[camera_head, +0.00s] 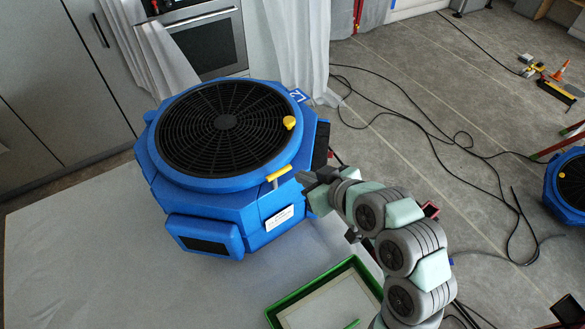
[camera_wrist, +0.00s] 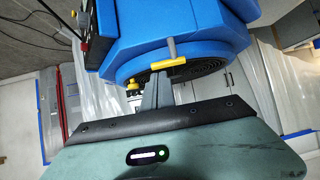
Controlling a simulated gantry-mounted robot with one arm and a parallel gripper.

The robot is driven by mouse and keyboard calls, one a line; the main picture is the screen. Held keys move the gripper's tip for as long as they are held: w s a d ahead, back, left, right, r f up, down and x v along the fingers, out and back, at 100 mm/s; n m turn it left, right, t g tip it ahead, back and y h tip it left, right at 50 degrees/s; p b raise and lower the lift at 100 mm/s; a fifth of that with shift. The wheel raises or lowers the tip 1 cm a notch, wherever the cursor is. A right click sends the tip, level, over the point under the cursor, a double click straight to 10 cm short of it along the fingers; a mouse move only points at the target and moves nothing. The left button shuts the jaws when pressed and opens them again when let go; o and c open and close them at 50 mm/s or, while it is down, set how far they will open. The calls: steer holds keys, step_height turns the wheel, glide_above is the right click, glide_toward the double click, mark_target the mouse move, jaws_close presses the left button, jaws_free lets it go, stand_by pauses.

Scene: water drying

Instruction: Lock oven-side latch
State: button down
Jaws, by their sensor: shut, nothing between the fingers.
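A blue round-topped blower (camera_head: 170,192) with a black grille stands on the pale covered surface. A yellow bar-shaped latch (camera_head: 278,173) sits on its right front edge, below the grille rim. In the wrist view it is a yellow T-shaped handle (camera_wrist: 170,63). A rounded yellow knob (camera_head: 289,122) shows at the grille's right edge. I cannot tell which of the two is the oven-side latch. My gripper (camera_head: 307,180) is shut and empty, just right of the bar latch. In the wrist view its fingers (camera_wrist: 158,92) point at the handle; I cannot tell whether they touch it.
An oven (camera_head: 205,40) stands behind the blower, beside grey cabinets and hanging plastic sheets (camera_head: 295,45). A green-rimmed tray (camera_head: 285,300) lies at the front, below my arm. Black cables (camera_head: 445,125) cross the floor at the right. The covered surface at the front left is clear.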

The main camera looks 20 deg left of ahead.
mark_target(286, 170)
steer(key=shift+p+x, duration=0.8)
steer(key=shift+x, duration=2.1)
